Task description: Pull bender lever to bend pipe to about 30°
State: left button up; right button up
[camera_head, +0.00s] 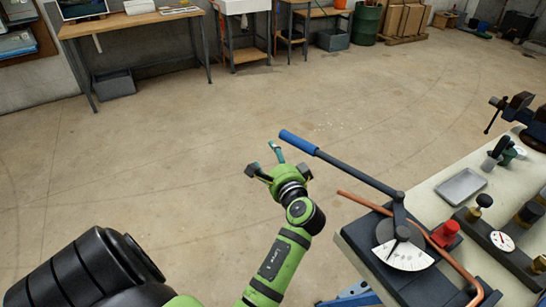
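The pipe bender sits on the near left corner of the bench at the right. Its lever (345,171) is a dark bar with a blue handle (298,142), pointing to the upper left past the bench edge. A copper pipe (455,262) runs through the bender and looks bent at the former. The white angle dial (404,256) is too small to read. My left gripper (267,161) is just left of and below the blue handle, with its fingertips apart. It seems empty, and I cannot tell whether it touches the handle. My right gripper is out of view.
Open concrete floor (190,140) lies left of the lever. A wooden table (130,20) stands at the far wall.

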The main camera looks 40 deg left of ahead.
pick_arm(q)
notch_tip(320, 180, up, 10)
dwell(0.6)
